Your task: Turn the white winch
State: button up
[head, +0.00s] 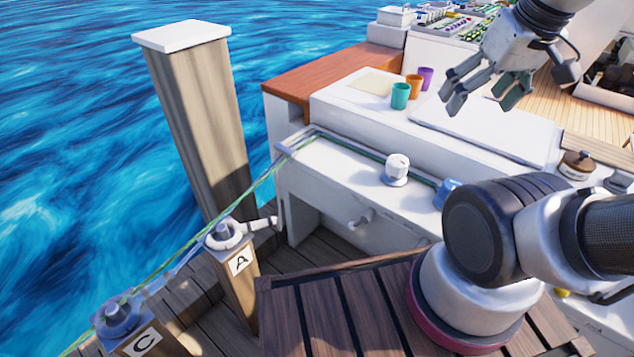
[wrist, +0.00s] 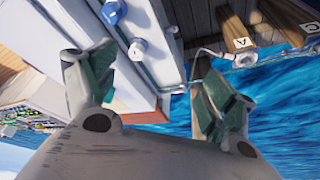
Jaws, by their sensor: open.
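The white winch (head: 397,170) stands upright on the white side deck of the boat in the head view. It also shows in the wrist view (wrist: 138,49), beyond the space between the fingers. A blue winch (head: 447,192) stands to its right, partly hidden by my arm; the wrist view shows it too (wrist: 113,12). My gripper (head: 484,97) is open and empty, up and to the right of the white winch and apart from it. Its spread fingers also show in the wrist view (wrist: 140,78).
Teal (head: 400,95), orange (head: 414,87) and purple (head: 426,78) cups stand on the white cabin top. A green rope (head: 250,190) runs from the deck to the dock posts. A tall wooden piling (head: 200,120) rises at left. A brown-lidded pot (head: 577,165) sits at right.

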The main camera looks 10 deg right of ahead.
jog(key=shift+f, duration=0.1)
jog(key=n+g, duration=0.1)
jog(key=g, duration=0.3)
send_over(398, 159)
notch_tip(398, 159, down, 31)
jog(key=shift+s, duration=0.15)
jog(key=shift+d+f, duration=0.1)
jog(key=shift+f, duration=0.15)
jog(key=shift+n, duration=0.3)
notch_tip(398, 159, down, 7)
jog(key=shift+f, duration=0.15)
jog(key=shift+c, duration=0.3)
